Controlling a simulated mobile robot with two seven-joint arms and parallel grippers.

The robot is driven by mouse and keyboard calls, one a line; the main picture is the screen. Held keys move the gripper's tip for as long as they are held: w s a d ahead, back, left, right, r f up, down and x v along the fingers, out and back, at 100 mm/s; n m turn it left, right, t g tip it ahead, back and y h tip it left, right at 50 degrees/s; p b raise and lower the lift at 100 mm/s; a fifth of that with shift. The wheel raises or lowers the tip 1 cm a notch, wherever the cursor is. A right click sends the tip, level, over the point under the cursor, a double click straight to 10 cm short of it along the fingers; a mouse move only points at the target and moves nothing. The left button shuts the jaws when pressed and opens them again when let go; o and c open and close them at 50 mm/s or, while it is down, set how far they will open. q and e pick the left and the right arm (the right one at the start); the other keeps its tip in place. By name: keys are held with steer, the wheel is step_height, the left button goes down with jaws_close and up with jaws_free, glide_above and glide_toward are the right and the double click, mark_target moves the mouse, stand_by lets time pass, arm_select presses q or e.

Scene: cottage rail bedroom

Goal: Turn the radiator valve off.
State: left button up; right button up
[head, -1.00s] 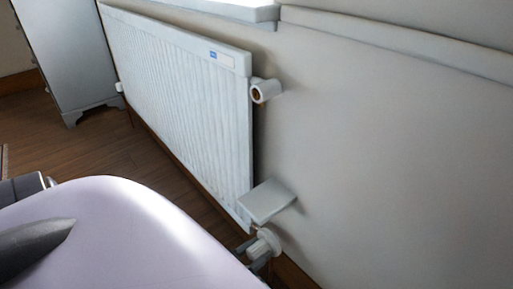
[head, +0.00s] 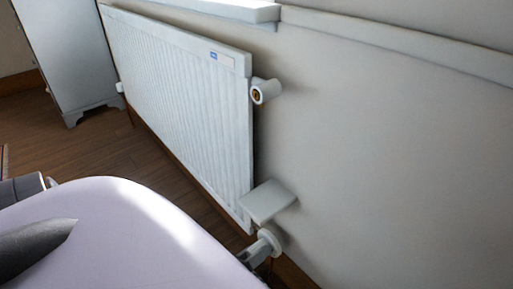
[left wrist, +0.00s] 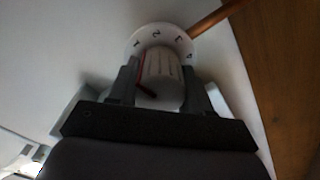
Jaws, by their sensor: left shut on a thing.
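The radiator valve shows as a small white round piece (head: 269,241) at the lower right end of the white radiator (head: 185,105). In the left wrist view, the valve's ribbed white knob (left wrist: 160,72) sits between the two dark fingers, in front of a round white collar (left wrist: 178,36) with dark numbers. A red line shows along the knob's left side. My left gripper (head: 258,251) is shut on the knob; it also shows in the left wrist view (left wrist: 161,80). My own lilac body hides most of that arm in the head view. My right gripper is not in view.
A pale flat plate (head: 268,201) juts out just above the valve. A capped pipe end (head: 265,91) sticks out at the radiator's upper right. A copper-coloured pipe (left wrist: 218,15) runs by the collar. A white cabinet (head: 70,55) stands at the far left.

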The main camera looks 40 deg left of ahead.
arm_select(q)
steer(key=n, duration=0.4)
steer(key=shift+n, duration=0.3)
steer(key=n, duration=0.3)
steer(key=shift+n, duration=0.4)
steer(key=n, duration=0.4)
steer(key=shift+w, duration=0.1)
steer(key=shift+n, duration=1.8)
steer(key=o, duration=1)
steer(key=shift+o, duration=0.2)
